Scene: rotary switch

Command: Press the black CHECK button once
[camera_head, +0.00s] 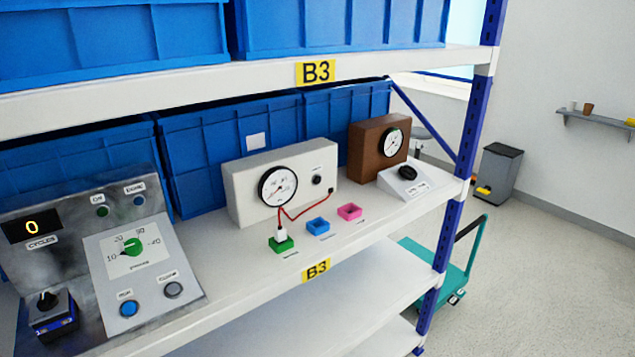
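A small round black button (317,180) sits on the front of a white box (241,192), right of its round gauge (277,187). The label above the button is too small to read, so I cannot confirm that it says CHECK. Nothing touches the button. Neither of my grippers shows in the head view.
Blue and pink sockets, a black knob (407,172) and a brown gauge box (367,151) are rightward. An upper shelf (260,74) overhangs.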

